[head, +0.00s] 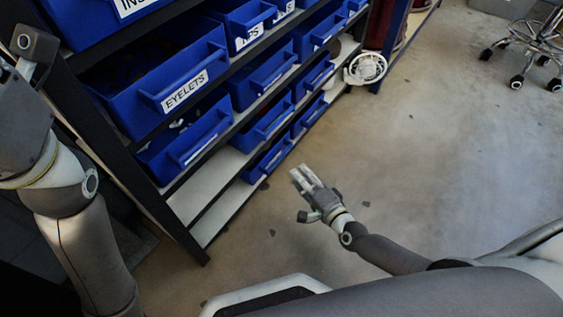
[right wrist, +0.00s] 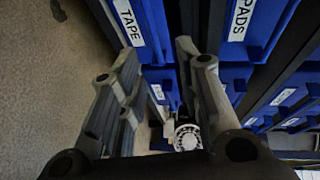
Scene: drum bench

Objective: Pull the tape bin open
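The tape bin (right wrist: 153,30) is a blue bin with a white TAPE label, at the top of the right wrist view. I cannot tell if it is pulled out, and no TAPE label can be read in the head view. My right gripper (right wrist: 157,50) has its fingers spread apart, with nothing held between them. The tape bin's label lies near the left finger's tip; contact cannot be told. In the head view this gripper (head: 303,172) is low, in front of the rack.
A blue PADS bin (right wrist: 255,22) is right of the tape bin. The dark rack (head: 190,245) holds several blue bins, including the EYELETS bin (head: 165,75). A white round fan-like object (head: 366,68) is at the rack's far end. The floor (head: 450,150) right of the rack is mostly clear.

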